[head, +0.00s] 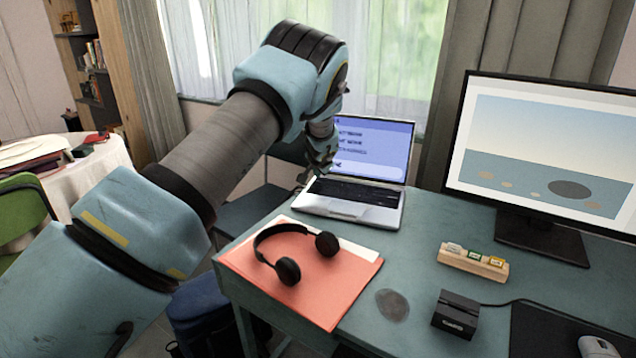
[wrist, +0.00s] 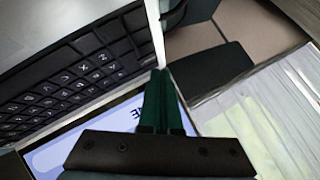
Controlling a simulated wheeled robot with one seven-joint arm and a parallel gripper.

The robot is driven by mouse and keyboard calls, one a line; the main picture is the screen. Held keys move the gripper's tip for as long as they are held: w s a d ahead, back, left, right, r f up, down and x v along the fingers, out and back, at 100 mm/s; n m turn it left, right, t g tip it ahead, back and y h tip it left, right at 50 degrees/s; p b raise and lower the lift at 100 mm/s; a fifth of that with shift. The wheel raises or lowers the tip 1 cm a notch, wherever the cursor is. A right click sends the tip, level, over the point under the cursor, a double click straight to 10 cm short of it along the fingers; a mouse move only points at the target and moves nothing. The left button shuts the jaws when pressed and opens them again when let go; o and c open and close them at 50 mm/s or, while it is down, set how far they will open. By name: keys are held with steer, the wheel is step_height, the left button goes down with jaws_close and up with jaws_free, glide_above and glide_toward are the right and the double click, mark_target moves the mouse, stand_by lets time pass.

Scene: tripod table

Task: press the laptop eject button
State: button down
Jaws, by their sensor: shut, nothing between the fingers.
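The open laptop (head: 357,209) stands at the back of the desk, its blue screen (head: 385,150) lit and facing the front. My gripper (head: 305,178) is at the laptop's left side, in front of the screen's left edge. In the wrist view, my gripper's two green fingers (wrist: 159,74) are together and empty. Their tips overlap the laptop's side edge (wrist: 155,25) near the hinge, with the dark keyboard (wrist: 75,75) to the left. I cannot tell whether the tips touch the laptop. The eject button cannot be made out in either view.
Black headphones (head: 288,270) lie on an orange folder (head: 340,292) in front of the laptop. A monitor (head: 540,150), a wooden block holder (head: 472,262) and a black box (head: 455,314) stand to the right. A dark chair (head: 250,208) is beyond the desk's left edge.

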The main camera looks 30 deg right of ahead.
steer(key=shift+f, duration=0.1)
steer(key=shift+f+b, duration=0.35)
steer(key=shift+b, duration=0.25)
steer(key=shift+f+b, duration=0.25)
steer(key=shift+b, duration=0.15)
stand_by(0.6)
stand_by(0.3)
steer(key=shift+r+p, duration=0.3)
steer(key=shift+r, duration=0.4)
steer(key=shift+r+p, duration=1.35)
steer(key=shift+r, duration=1.2)
